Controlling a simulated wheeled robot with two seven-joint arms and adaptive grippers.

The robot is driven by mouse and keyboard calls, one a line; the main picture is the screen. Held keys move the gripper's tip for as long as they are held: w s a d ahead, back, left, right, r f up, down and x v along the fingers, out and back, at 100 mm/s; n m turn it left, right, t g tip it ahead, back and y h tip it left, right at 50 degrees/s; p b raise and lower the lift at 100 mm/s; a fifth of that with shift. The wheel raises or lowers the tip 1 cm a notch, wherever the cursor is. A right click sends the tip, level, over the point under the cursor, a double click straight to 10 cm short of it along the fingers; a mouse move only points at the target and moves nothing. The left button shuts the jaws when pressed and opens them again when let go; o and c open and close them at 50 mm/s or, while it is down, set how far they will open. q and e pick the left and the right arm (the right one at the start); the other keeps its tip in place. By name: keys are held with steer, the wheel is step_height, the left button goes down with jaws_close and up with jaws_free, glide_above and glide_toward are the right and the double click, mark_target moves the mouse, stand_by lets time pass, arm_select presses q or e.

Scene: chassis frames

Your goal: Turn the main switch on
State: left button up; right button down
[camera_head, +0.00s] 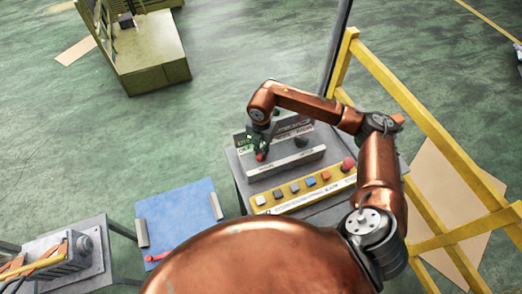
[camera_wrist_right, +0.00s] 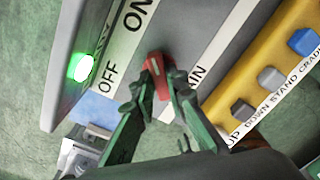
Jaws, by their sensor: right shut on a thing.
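The main switch is a red knob (camera_wrist_right: 156,66) on the grey panel, with part of a label ending in "IN" beside it. The words OFF and ON stand on a white strip next to it. My right gripper (camera_wrist_right: 160,88) has its green fingers shut on the red knob, which they partly cover. In the head view my right gripper (camera_head: 259,147) reaches down onto the left part of the control console (camera_head: 290,165). I cannot tell for sure which word the knob points to. My left gripper is not in view.
A green lamp (camera_wrist_right: 81,67) glows beside OFF. A yellow strip (camera_head: 300,191) with coloured buttons and a red mushroom button (camera_head: 347,164) runs along the console front. A yellow railing (camera_head: 435,140) stands at the right. A blue-topped table (camera_head: 180,215) stands left.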

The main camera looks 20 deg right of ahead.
mark_target(261, 152)
steer(key=c, duration=1.9)
jaws_free()
steer(key=shift+c, duration=0.2)
step_height(261, 152, up, 12)
